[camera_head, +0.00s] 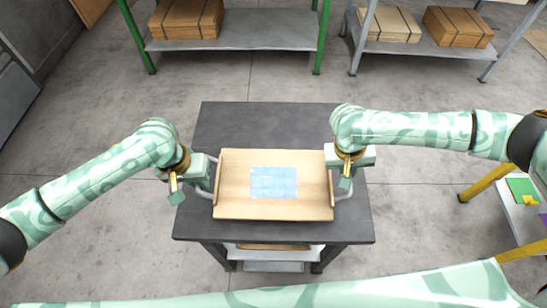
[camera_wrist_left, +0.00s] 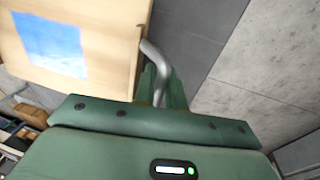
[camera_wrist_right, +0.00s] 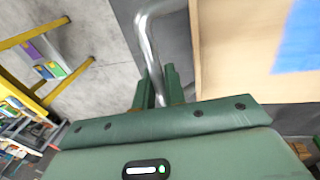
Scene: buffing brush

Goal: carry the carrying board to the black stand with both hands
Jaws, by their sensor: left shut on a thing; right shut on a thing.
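The carrying board (camera_head: 235,205) is a light wooden tray with a pale blue patch on it and a grey metal handle at each side. It is over the black stand (camera_head: 250,120), a dark table; I cannot tell whether it touches the top. My left gripper (camera_head: 206,186) is shut on the left handle, which also shows in the left wrist view (camera_wrist_left: 152,55). My right gripper (camera_head: 343,187) is shut on the right handle, seen as a bent metal bar in the right wrist view (camera_wrist_right: 146,45). The board looks about level.
A green-legged shelf (camera_head: 245,43) with a cardboard box (camera_head: 187,18) stands at the back. A grey shelf (camera_head: 425,58) with more boxes is at the back right. A yellow-framed table (camera_head: 530,220) is at the right edge. Concrete floor around the stand is clear.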

